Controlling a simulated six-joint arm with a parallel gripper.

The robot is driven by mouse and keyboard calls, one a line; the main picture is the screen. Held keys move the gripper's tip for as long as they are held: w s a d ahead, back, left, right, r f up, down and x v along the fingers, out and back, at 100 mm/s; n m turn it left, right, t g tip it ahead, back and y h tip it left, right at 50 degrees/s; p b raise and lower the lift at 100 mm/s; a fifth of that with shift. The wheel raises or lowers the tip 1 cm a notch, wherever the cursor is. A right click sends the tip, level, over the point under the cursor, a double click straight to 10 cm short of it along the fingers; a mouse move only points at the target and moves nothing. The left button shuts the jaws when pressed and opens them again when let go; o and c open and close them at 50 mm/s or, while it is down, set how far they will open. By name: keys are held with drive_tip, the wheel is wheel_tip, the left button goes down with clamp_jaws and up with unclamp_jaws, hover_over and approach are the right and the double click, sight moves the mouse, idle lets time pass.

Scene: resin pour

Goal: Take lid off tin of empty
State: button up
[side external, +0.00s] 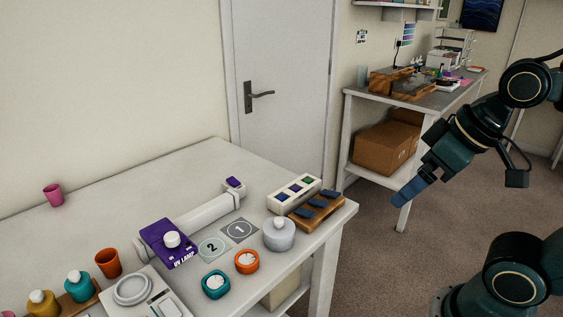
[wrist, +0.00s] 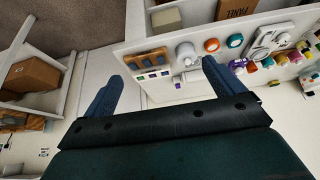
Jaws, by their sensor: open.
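A grey round tin-like container (side external: 279,237) with a pale knobbed top (side external: 279,223) stands near the front right edge of the white table. The top sits on it. It also shows in the wrist view (wrist: 186,50). No label reading "empty" can be made out. My gripper (side external: 398,200) hangs in the air to the right of the table, well apart from the container. In the wrist view my gripper (wrist: 163,80) has its two blue fingers spread wide with nothing between them.
Orange (side external: 246,262) and teal (side external: 215,284) round items with white faces stand beside the container. A wooden rack (side external: 317,211), a purple UV lamp box (side external: 168,243) and marked pads 1 (side external: 240,230) and 2 (side external: 213,247) are close by. The table's back left is mostly clear.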

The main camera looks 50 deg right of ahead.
drive_tip(key=w+a+f+m+g, duration=0.1)
drive_tip(key=w+m, duration=0.5)
drive_tip(key=w, duration=0.2)
drive_tip(key=w+a+f+m+g+y, duration=0.1)
drive_tip(key=w+a+f+m+g, duration=0.1)
drive_tip(key=w+m, duration=0.5)
drive_tip(key=w+a+f+m+g, duration=0.1)
drive_tip(key=w+a+m+g, duration=0.1)
drive_tip(key=w+m, duration=0.5)
drive_tip(key=w, duration=0.3)
drive_tip(key=shift+a+f, duration=0.25)
drive_tip(key=shift+f, duration=0.1)
hover_over(280, 219)
drive_tip(key=shift+w+d+f, duration=0.1)
drive_tip(key=shift+f, duration=2)
drive_tip(key=shift+w+d+f, duration=0.1)
drive_tip(key=shift+f, duration=1.95)
drive_tip(key=shift+s+a+f, duration=0.1)
drive_tip(key=shift+f, duration=1.2)
drive_tip(key=shift+s+a+f, duration=0.1)
drive_tip(key=shift+f, duration=1.2)
